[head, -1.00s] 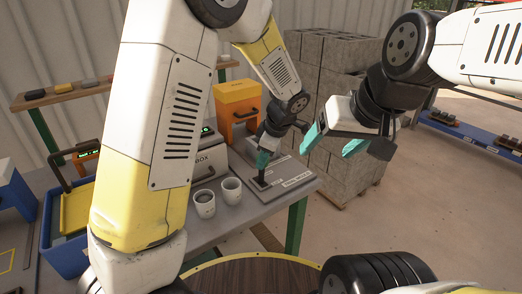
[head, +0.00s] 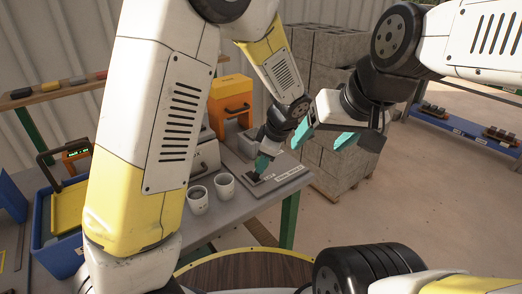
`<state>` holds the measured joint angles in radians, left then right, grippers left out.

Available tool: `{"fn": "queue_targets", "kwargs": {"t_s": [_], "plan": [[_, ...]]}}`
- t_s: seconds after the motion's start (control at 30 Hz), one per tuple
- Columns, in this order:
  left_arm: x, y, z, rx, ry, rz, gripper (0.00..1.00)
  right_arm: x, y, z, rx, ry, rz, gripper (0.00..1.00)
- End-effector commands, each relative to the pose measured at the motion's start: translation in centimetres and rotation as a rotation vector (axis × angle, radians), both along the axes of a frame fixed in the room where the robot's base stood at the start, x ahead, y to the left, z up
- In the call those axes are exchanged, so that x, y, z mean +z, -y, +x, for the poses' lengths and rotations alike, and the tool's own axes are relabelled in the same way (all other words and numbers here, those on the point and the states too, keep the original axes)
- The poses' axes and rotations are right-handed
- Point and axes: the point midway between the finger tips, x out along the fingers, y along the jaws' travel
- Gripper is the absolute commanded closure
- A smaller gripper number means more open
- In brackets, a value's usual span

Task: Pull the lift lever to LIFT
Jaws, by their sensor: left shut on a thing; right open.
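The lift lever (head: 256,177) is a small dark handle on a grey plate (head: 285,178) with white labels, at the right end of the workbench. One label beside the lever seems to read LIFT. My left gripper (head: 261,164), with teal fingers, reaches down to the lever and is shut on its top. The fingers hide most of the handle, so its exact tilt is hard to tell. My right gripper (head: 327,130) is open and empty, raised in the air right of the bench, apart from everything.
Two white cups (head: 224,184) stand on the bench just left of the plate. An orange box (head: 231,100) is behind. A blue bin (head: 50,245) with a yellow insert is at left. Stacked grey blocks (head: 330,165) stand behind right. The floor at right is free.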

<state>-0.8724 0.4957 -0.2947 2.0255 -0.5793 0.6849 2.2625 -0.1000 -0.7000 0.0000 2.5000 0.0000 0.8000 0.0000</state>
Motion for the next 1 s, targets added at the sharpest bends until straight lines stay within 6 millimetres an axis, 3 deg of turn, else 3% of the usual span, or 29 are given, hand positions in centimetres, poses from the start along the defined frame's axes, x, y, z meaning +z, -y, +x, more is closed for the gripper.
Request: {"fn": "queue_targets", "kwargs": {"t_s": [0.03,0.07,0.13,0.47,0.8,1.0], "plan": [[-0.7,0.3,-0.9,-0.006,-0.021,0.004,1.00,0.0,0.0,0.0,0.000,0.000,0.000,0.26],[-0.7,0.3,-0.9,-0.006,-0.021,0.004,0.57,0.0,0.0,0.0,0.000,0.000,0.000,0.26],[-0.7,0.3,-0.9,-0.007,-0.019,0.005,0.43,0.0,0.0,0.0,0.000,0.000,0.000,0.26],[0.0,0.3,-0.6,-0.004,-0.011,0.001,0.41,0.0,0.0,0.0,0.000,0.000,0.000,0.26],[5.0,1.6,-2.3,-0.006,-0.012,0.001,0.41,0.0,0.0,0.0,0.000,0.000,0.000,0.26],[6.6,2.0,-2.9,-0.005,-0.014,0.003,0.41,0.0,0.0,0.0,0.000,0.000,0.000,0.26]]}}
